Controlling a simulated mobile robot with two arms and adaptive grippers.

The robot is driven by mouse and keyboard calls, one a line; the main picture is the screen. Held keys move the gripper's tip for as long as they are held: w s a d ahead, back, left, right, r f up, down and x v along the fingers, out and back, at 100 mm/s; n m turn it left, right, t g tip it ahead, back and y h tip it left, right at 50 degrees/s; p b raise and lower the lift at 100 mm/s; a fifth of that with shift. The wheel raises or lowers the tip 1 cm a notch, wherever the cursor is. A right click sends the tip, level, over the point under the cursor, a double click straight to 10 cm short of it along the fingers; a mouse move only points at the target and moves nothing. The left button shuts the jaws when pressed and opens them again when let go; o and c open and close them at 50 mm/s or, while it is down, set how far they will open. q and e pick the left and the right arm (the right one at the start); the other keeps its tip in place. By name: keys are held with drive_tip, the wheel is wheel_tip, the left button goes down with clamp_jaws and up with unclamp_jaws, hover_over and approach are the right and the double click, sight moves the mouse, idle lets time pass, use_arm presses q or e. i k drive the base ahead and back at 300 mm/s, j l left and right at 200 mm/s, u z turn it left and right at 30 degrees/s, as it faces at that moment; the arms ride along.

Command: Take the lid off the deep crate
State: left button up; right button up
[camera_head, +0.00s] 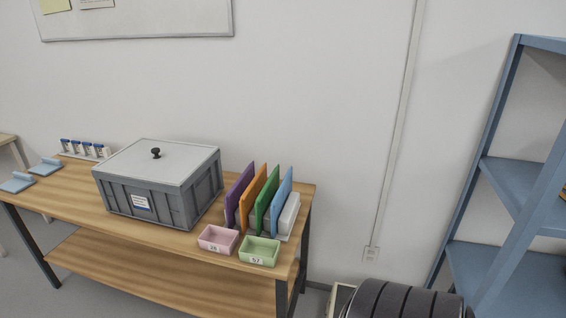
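The deep crate (178,205) is a grey box with ribbed walls and a white label on its front. It stands on the wooden table in the left half of the head view. Its lid (183,165) is a flat light grey panel lying on top of the crate. A small black knob (156,153) stands up near the middle of the lid. Neither gripper shows in this view. The inside of the crate is hidden by the lid.
Right of the crate stand upright purple, orange (252,198), green and blue panels. A pink tray (218,239) and a green tray (259,251) sit at the table's (80,205) front edge. A rack of small tubes (84,149) stands behind left. A blue shelf (500,175) is far right.

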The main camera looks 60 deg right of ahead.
sight(163, 162)
drive_tip(key=z, duration=1.45)
drive_tip(key=k+l, duration=0.05)
